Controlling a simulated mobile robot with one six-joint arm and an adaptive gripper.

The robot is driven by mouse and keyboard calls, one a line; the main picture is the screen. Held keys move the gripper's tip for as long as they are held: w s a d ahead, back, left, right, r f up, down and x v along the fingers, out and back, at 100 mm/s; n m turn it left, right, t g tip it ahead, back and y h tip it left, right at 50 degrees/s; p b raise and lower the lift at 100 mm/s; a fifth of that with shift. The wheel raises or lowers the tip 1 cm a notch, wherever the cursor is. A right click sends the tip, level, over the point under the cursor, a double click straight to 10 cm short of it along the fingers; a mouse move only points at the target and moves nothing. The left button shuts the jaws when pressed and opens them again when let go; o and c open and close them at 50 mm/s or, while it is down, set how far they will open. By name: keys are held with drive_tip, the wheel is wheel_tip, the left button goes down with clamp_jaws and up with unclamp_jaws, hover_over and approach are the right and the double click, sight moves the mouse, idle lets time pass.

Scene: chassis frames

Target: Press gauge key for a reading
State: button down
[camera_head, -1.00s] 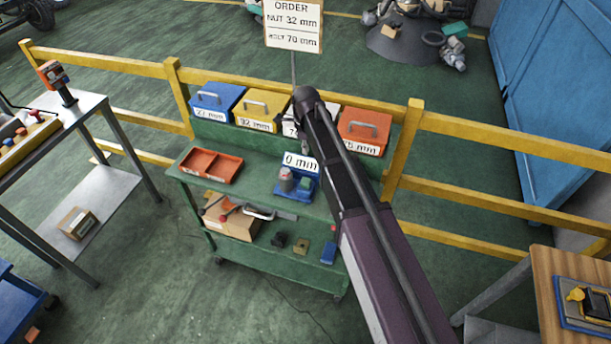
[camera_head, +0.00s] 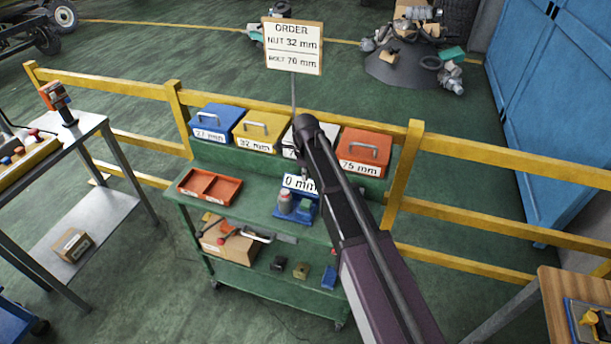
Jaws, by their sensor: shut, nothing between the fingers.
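My arm reaches in from the lower right and bends at a dark round joint above the cart. My gripper (camera_head: 305,174) shows only as a small tip by the display, shut and empty; the arm hides most of it. I cannot tell whether it touches anything.
Blue (camera_head: 213,122), yellow (camera_head: 257,130), white (camera_head: 298,132) and orange (camera_head: 364,151) bins stand along the cart's back. An orange tray (camera_head: 209,187) lies left of the gauge. The order sign (camera_head: 293,46) reads nut 32 mm, bolt 70 mm. A yellow railing (camera_head: 470,143) runs behind.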

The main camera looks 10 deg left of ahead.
sight(306, 202)
drive_tip(key=shift+f+b, duration=5.3)
drive_tip(key=shift+f, duration=0.3)
